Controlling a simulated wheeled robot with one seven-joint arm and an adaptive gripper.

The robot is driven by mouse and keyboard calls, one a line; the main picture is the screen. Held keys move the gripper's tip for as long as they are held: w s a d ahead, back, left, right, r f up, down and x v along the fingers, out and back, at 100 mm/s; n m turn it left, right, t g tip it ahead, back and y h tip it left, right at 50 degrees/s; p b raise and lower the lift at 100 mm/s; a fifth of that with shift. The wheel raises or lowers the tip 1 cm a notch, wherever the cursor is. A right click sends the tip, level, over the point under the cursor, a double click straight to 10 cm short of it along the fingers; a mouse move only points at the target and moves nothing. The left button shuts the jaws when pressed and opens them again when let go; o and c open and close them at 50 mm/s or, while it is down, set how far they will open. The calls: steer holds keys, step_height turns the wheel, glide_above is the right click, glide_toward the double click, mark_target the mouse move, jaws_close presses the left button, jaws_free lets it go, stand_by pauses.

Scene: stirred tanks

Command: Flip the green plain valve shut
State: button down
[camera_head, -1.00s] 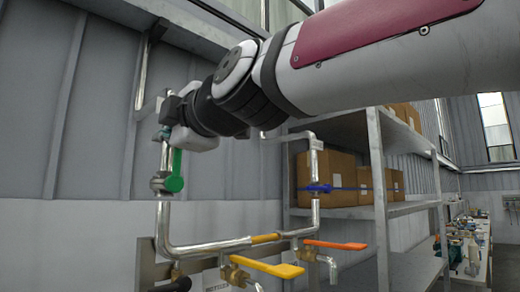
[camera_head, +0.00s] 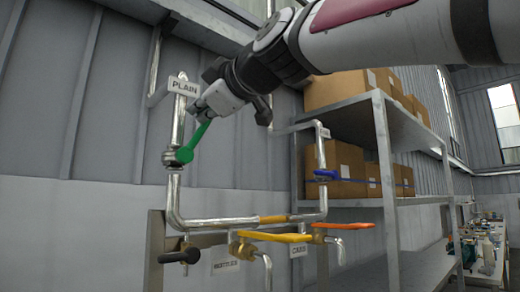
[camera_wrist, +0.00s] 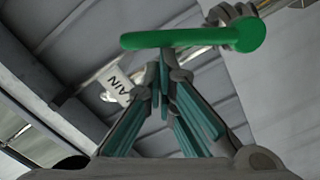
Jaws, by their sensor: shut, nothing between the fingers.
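The green valve lever (camera_head: 195,143) sits on the left vertical pipe, below the PLAIN sign (camera_head: 183,86). It slants up and to the right from its round hub, away from the line of the pipe. My gripper (camera_head: 205,114) is at the lever's upper end, on its right side. In the wrist view the lever (camera_wrist: 185,38) lies across the picture, just beyond the fingertips. My gripper (camera_wrist: 163,72) is shut there with its fingertips close together and nothing between them. I cannot tell whether they touch the lever.
A blue valve handle (camera_head: 327,174) is on the right pipe. A yellow lever (camera_head: 275,236) and an orange lever (camera_head: 341,226) stick out below. A metal shelf (camera_head: 389,185) with cardboard boxes (camera_head: 338,169) stands to the right.

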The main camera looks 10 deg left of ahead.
steer(key=w+d+f+m+b, duration=0.4)
steer(key=m+b, duration=0.3)
steer(key=m, duration=0.3)
steer(key=shift+w+d+f+g, duration=0.2)
steer(key=shift+w+f+g, duration=0.2)
steer(key=shift+w+f, duration=0.3)
steer(key=shift+s+f, duration=0.1)
steer(key=s+d+r+p, duration=0.1)
steer(key=s+d+r, duration=0.3)
steer(key=s+d, duration=0.3)
steer(key=shift+d+r, duration=0.2)
steer(key=shift+d, duration=0.4)
stand_by(0.6)
